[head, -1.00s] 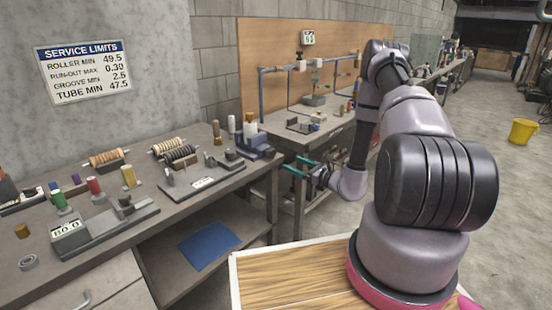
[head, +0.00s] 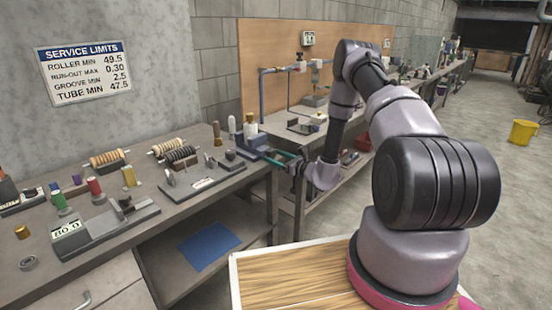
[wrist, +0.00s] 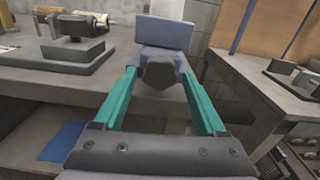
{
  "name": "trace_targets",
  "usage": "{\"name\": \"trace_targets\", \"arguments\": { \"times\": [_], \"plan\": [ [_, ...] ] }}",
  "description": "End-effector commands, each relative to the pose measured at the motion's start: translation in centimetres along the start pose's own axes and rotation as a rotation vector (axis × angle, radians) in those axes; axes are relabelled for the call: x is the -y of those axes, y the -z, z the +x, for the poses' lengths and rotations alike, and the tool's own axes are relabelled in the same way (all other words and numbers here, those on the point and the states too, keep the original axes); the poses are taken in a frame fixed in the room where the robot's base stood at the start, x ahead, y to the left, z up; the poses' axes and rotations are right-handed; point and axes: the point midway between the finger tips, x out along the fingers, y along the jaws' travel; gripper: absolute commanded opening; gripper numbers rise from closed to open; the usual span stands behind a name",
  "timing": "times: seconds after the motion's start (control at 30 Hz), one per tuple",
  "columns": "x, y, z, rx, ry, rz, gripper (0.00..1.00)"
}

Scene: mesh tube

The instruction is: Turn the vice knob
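The vice, a blue-grey block (wrist: 165,33), sits at the near edge of the left bench; it also shows in the head view (head: 250,143). Its dark, faceted knob (wrist: 160,73) faces me in the wrist view. My gripper (wrist: 158,78) is open, with one teal finger on each side of the knob. A gap shows between each finger and the knob. In the head view, my gripper (head: 284,158) points left at the vice from beyond the bench end. The knob is too small to make out there.
A dark stand with a roller (wrist: 85,24) is left of the vice on the bench. A second bench (head: 330,135) with fixtures stands to the right, past a gap. A blue sheet (head: 208,246) lies on the lower shelf.

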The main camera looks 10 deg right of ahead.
Motion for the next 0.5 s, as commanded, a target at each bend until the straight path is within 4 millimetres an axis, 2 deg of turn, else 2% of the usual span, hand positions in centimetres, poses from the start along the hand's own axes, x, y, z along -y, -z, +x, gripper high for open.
{"name": "trace_targets", "arguments": {
  "times": [0.03,0.17,0.33,0.5],
  "plan": [
    [0.00,0.00,-0.01,0.000,0.000,0.000,0.50],
    [0.00,0.00,-0.02,0.000,0.000,0.000,0.00],
    [0.01,0.02,-0.05,0.000,0.001,0.034,0.00],
    [0.01,0.01,-0.08,0.000,0.002,0.216,0.00]
  ]
}}
